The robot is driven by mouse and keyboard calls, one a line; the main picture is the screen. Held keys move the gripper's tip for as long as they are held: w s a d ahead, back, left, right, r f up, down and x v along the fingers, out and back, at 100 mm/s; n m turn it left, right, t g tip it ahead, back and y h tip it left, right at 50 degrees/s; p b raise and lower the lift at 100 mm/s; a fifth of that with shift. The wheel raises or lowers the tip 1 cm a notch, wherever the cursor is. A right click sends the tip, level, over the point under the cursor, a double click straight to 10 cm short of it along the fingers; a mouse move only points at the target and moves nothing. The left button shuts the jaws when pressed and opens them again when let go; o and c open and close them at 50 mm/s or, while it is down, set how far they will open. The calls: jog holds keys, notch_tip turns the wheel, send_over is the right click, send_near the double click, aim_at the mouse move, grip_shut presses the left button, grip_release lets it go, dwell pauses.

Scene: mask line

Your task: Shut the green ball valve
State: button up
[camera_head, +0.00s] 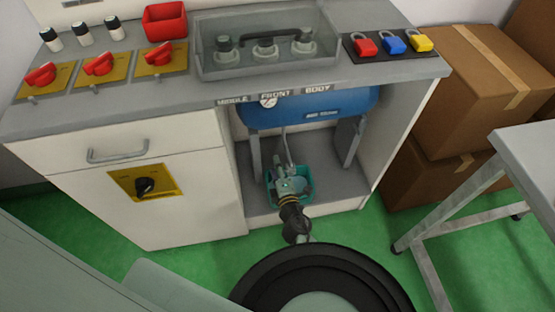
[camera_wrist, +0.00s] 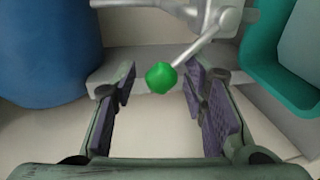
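The green ball valve shows in the wrist view as a green knob (camera_wrist: 161,77) on the end of a grey metal lever (camera_wrist: 205,42), which slants up to the right to a grey pipe. My gripper (camera_wrist: 160,90) is open, with purple pads on both sides of the knob and a gap on each side. How deep the knob sits between the fingers I cannot tell. In the head view, my gripper (camera_head: 283,176) reaches into the open bay under the blue tank (camera_head: 320,108). The green knob cannot be made out there.
A teal bin (camera_head: 271,192) stands on the bay floor under my gripper; its wall shows at right in the wrist view (camera_wrist: 262,50). Cabinet walls and tank legs flank the bay. Cardboard boxes (camera_head: 465,90) and a white table (camera_head: 535,150) stand at right. Green floor in front is open.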

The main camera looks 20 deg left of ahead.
notch_tip(320, 180, up, 5)
jog(key=shift+r, duration=0.1)
dwell(0.3)
dwell(0.5)
